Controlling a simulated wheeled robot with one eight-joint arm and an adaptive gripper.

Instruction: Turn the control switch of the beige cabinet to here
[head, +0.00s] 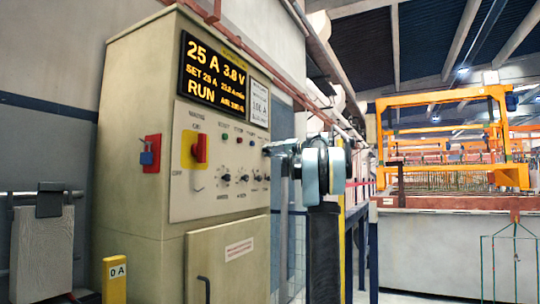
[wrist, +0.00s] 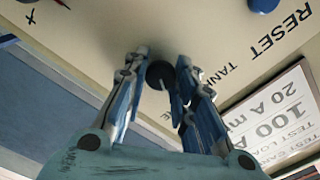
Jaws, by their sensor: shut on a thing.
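The beige cabinet (head: 140,210) stands at left centre in the head view, with a grey control panel (head: 185,205) on its front. My gripper (head: 270,150) reaches the panel's upper right edge from the right. In the wrist view a round black switch knob (wrist: 160,75) sits between the fingertips of my gripper (wrist: 161,62), which are shut on it. The word TANK is printed beside the knob, and part of another label shows below it. The gripper hides this knob in the head view, and its pointer mark cannot be made out.
A lit display (head: 213,70) is above the panel. A red and yellow switch (head: 194,150), a blue padlock (head: 147,158) and several small black knobs (head: 225,178) are to the left of or below my gripper. A white placard (wrist: 280,112) lies right of the fingers. A yellow post (head: 114,280) stands in front.

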